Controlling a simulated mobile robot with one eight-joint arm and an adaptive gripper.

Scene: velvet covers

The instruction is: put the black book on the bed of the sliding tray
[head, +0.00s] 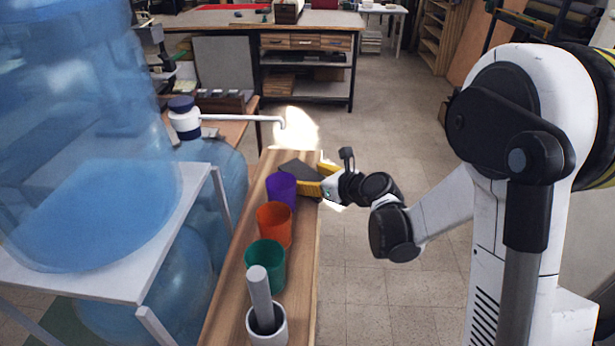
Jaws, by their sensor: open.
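A flat dark item (299,168), which looks like the black book, lies at the far end of a narrow wooden bench top (235,308). My gripper (313,178) is at the right edge of that end, its yellow fingers spread and pointing left. The fingers are at the near right edge of the dark item; I cannot tell whether they touch it. The gripper is open. I cannot make out the sliding tray or its bed in this view.
Purple (281,191), orange (274,226) and green (265,266) cups line the bench. A pale mortar with an upright pestle (261,292) stands nearest. Large blue see-through vessels (105,210) crowd the left. A white spout (245,119) reaches toward a bright glow.

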